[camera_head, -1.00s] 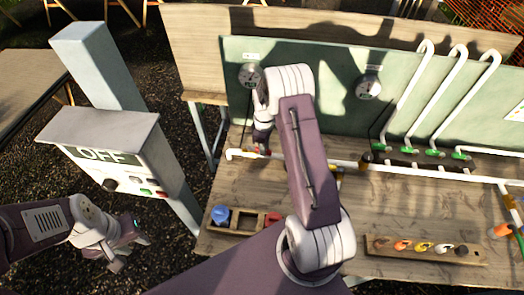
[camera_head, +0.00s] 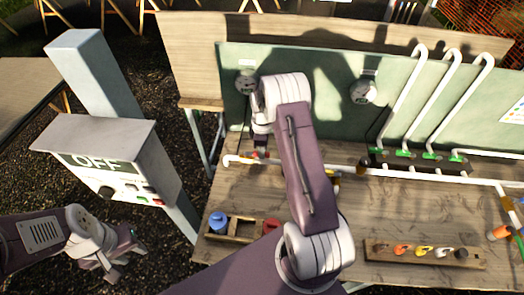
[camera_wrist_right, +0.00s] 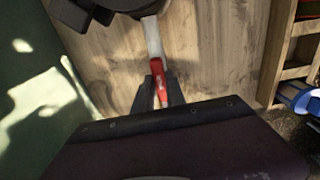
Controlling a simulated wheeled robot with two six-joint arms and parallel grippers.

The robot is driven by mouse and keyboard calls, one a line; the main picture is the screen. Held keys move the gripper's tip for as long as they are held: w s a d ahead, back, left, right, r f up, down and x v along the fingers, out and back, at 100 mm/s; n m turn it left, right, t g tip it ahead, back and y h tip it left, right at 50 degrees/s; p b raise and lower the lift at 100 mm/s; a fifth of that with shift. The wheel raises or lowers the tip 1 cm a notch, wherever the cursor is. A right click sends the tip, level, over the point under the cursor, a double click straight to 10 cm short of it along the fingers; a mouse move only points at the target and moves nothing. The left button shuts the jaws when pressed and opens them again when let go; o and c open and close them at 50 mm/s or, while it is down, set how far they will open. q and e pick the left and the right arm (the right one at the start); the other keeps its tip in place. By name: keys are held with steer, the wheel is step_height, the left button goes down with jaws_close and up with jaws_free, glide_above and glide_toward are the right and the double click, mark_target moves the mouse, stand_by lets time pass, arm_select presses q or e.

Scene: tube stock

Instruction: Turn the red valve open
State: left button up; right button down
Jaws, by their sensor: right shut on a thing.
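The red valve handle (camera_wrist_right: 160,82) shows in the right wrist view between the dark fingers of my right gripper (camera_wrist_right: 158,88), which is shut on it.
A grey box marked OFF (camera_head: 110,165) stands on a post left of the bench. A wooden tray (camera_head: 243,228) with a blue cap and a red part sits at the front. A rack of coloured plugs (camera_head: 425,252) lies front right. Two round gauges (camera_head: 363,91) hang on the green panel.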

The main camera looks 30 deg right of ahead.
steer(key=c, duration=1.4)
jaws_free()
steer(key=shift+w+d+r, duration=0.1)
steer(key=shift+w+r, duration=0.05)
steer(key=shift+w, duration=0.05)
steer(key=shift+c, duration=0.2)
steer(key=shift+o, duration=0.4)
steer(key=shift+s, duration=0.1)
step_height(320, 180, up, 9)
steer(key=b, duration=0.2)
